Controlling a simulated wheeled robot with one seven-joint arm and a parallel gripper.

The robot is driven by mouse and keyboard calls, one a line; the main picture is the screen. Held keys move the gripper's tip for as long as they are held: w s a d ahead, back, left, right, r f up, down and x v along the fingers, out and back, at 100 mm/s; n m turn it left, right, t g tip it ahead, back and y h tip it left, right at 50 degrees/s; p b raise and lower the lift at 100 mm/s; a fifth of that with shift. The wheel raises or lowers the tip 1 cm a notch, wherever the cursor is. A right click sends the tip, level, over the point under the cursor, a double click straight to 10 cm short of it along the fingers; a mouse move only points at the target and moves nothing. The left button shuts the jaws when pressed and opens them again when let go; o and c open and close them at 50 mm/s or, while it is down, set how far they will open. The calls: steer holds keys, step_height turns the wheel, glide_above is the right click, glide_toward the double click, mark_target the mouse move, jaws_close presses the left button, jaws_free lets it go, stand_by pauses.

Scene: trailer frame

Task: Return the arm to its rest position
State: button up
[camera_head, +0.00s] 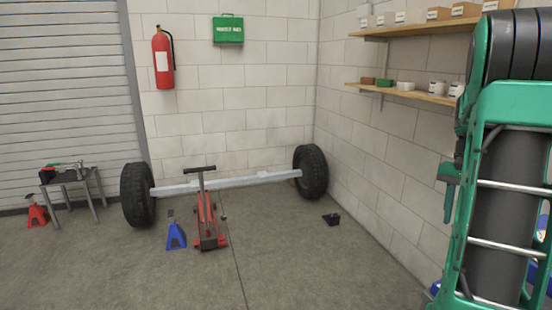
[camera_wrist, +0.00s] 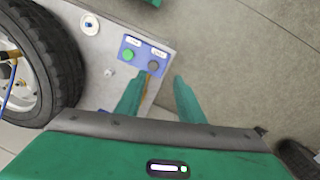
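My arm (camera_head: 505,170) stands at the right of the head view, its green and dark links close to the camera. A green part at its left edge appears to be my gripper (camera_head: 450,190), hanging in the air before the right wall. In the wrist view my gripper (camera_wrist: 160,82) has its two green fingers spread apart, with nothing held between them. Beyond the fingers is a pale grey panel with a blue button plate (camera_wrist: 144,55), which carries one green and one dark button. I cannot tell how far the fingers are from the panel.
In the wrist view a wheel (camera_wrist: 60,65) lies left of the panel. In the head view an axle (camera_head: 230,183) with two tyres, a red floor jack (camera_head: 208,225), a blue stand (camera_head: 176,237) and a small table (camera_head: 75,180) stand apart from my arm. Shelves (camera_head: 405,93) hang right.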

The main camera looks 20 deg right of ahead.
steer(key=s+a+r+n, duration=0.1)
steer(key=s+a+n, duration=0.1)
steer(key=a, duration=0.5)
steer(key=s+a+r+n, duration=0.1)
steer(key=s+a+n, duration=0.1)
steer(key=a, duration=0.6)
steer(key=s+a+f+n+t, duration=0.1)
steer(key=s+a+f+n, duration=0.3)
steer(key=s+a, duration=0.5)
steer(key=a, duration=0.4)
steer(key=shift+s+a+f+n, duration=0.2)
steer(key=shift+s+n, duration=0.15)
steer(key=shift+n, duration=0.05)
steer(key=shift+c, duration=0.5)
